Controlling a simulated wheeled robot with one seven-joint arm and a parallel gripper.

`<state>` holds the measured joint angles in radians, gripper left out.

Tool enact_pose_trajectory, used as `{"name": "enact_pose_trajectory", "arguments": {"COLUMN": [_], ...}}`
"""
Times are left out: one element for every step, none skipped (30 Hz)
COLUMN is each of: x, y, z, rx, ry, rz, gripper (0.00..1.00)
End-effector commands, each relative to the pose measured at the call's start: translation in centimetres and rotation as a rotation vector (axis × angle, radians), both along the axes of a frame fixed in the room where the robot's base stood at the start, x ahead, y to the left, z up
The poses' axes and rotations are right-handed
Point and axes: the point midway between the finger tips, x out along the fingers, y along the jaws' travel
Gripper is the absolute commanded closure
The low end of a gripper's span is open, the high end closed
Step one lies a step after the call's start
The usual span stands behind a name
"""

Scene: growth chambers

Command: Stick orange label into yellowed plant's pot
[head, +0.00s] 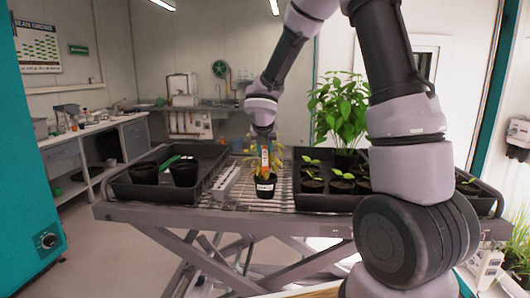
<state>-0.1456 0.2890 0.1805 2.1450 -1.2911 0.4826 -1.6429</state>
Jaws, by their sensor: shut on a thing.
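A yellowed plant stands in a small black pot (265,187) with a pale tag on its front, on the mesh bench top between two trays. Its yellowish leaves (277,163) show around my gripper. My gripper (265,143) points down directly above the pot. It is shut on the orange label (265,159), a narrow upright strip with a pale part. The label's lower end is near the pot's top; I cannot tell whether it touches the soil.
A black tray (203,190) at left holds two dark pots (184,173) and a green strip (169,162). A tray (320,203) at right holds several seedlings. A pale rail (226,182) lies left of the pot.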

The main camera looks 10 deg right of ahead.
Motion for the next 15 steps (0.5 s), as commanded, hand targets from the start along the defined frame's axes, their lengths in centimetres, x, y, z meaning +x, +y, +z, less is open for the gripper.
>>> {"name": "enact_pose_trajectory", "arguments": {"x": [-0.01, -0.01, -0.01, 0.00, -0.01, -0.01, -0.01, -0.01, -0.02, -0.02, -0.02, -0.02, -0.02, -0.02, -0.03], "y": [-0.01, -0.01, -0.01, -0.01, -0.01, -0.02, -0.02, -0.02, -0.03, -0.03, -0.04, -0.03, -0.03, -0.01, 0.01], "z": [-0.01, -0.01, -0.03, -0.05, -0.08, -0.11, -0.16, -0.23, -0.31, -0.39, -0.46, -0.57, -0.66, -0.76, -0.88], "rx": [0.000, 0.000, 0.000, 0.000, 0.000, 0.000, 0.000, 0.000, 0.000, 0.000, -0.001, -0.002, -0.001, -0.001, -0.001], "ry": [0.000, 0.000, 0.000, 0.000, 0.000, 0.000, 0.000, 0.000, 0.000, 0.000, -0.001, -0.001, -0.002, -0.002, -0.002], "rz": [0.000, 0.000, 0.000, 0.000, 0.000, 0.000, -0.001, -0.001, -0.001, -0.001, -0.001, 0.000, -0.001, -0.001, 0.001], "gripper": [1.00, 1.00, 1.00, 1.00, 1.00, 1.00, 1.00, 1.00, 1.00, 1.00, 1.00, 1.00, 1.00, 1.00, 1.00]}}
